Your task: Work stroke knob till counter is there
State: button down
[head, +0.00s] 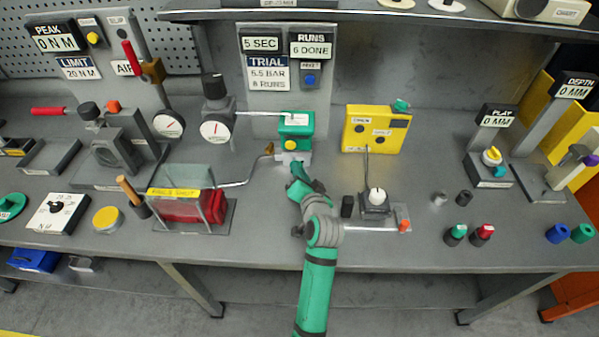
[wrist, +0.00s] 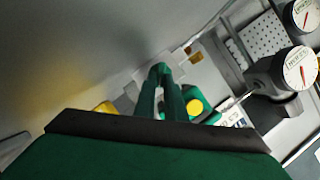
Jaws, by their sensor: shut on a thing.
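The green actuator box (head: 297,124) with a yellow round button (head: 291,145) stands at the back middle of the bench. It also shows in the wrist view, its yellow button (wrist: 194,107) just right of my fingers. My gripper (head: 293,167) is low at the front of this box, over its pale base. In the wrist view my green fingers (wrist: 161,75) are close together, shut on a small part, taken as the stroke knob, that they hide. The counter (head: 311,46) above reads "6 DONE". The trial card (head: 268,73) reads "5.5 BAR, 8 RUNS".
A timer sign (head: 262,44) reads "5 SEC". A gauge (head: 215,130) stands left of the green box, a yellow box (head: 376,130) right of it. A caged red cylinder (head: 192,206) is at front left. A small white-knobbed unit (head: 375,198) stands right of my arm.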

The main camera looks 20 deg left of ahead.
jog(key=n, duration=0.1)
jog(key=n+h, duration=0.1)
jog(key=shift+s+a+r+n+h, duration=0.1)
jog(key=shift+a+r+n+h, duration=0.1)
jog(key=shift+a+n+h, duration=0.1)
jog(key=n+h, duration=0.2)
jog(key=n, duration=0.1)
jog(key=shift+s+a, duration=0.1)
jog(key=shift+a, duration=0.2)
jog(key=shift+n+h, duration=0.3)
dwell(0.4)
jog(key=c, duration=1.8)
grip_release()
jog(key=shift+r, duration=0.1)
jog(key=v, duration=1)
jog(key=shift+s, duration=0.4)
